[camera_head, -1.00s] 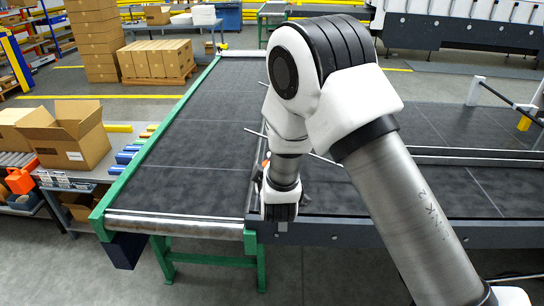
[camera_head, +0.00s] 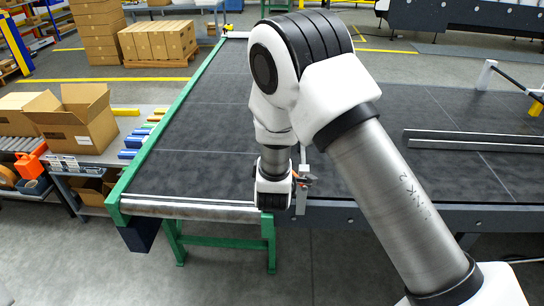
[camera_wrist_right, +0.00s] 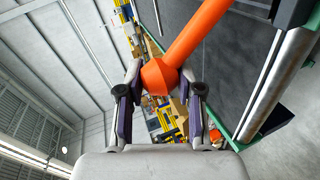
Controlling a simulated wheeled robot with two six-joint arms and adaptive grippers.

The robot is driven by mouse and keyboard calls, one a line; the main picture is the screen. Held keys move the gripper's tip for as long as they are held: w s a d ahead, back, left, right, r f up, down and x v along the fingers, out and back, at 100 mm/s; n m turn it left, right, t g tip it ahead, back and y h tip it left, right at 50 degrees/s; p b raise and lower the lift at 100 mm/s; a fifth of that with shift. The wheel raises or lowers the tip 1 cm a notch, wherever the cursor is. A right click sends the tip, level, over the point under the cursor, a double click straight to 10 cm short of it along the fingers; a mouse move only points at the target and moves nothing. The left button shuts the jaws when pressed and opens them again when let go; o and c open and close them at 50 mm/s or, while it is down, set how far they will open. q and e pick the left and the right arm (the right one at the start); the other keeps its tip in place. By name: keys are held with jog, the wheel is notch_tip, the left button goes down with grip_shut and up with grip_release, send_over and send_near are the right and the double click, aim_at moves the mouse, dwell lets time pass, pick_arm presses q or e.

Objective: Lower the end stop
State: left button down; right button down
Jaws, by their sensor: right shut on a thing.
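My right gripper (camera_wrist_right: 162,78) is shut on an orange handle (camera_wrist_right: 197,35) with a faceted orange end, which sits between its two fingers in the right wrist view. In the head view my right arm comes in from the right, and its wrist hangs at the front edge of the dark conveyor belt (camera_head: 210,125). A small bit of orange (camera_head: 304,181) shows just right of the wrist, beside a light upright piece (camera_head: 302,200). I cannot make out the end stop as a whole. My left gripper is not in view.
A green-framed conveyor edge (camera_head: 165,131) runs along the belt's left side. An open cardboard box (camera_head: 80,125) stands on the side table at left. Stacked boxes (camera_head: 158,42) stand on a pallet behind. A long rail (camera_head: 465,139) lies over the belt at right.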

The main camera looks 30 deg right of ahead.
jog(key=shift+s+f, duration=0.15)
jog(key=shift+f, duration=0.1)
jog(key=c, duration=1)
grip_release()
jog(key=shift+c, duration=0.2)
jog(key=o, duration=0.3)
jog(key=shift+r, duration=0.1)
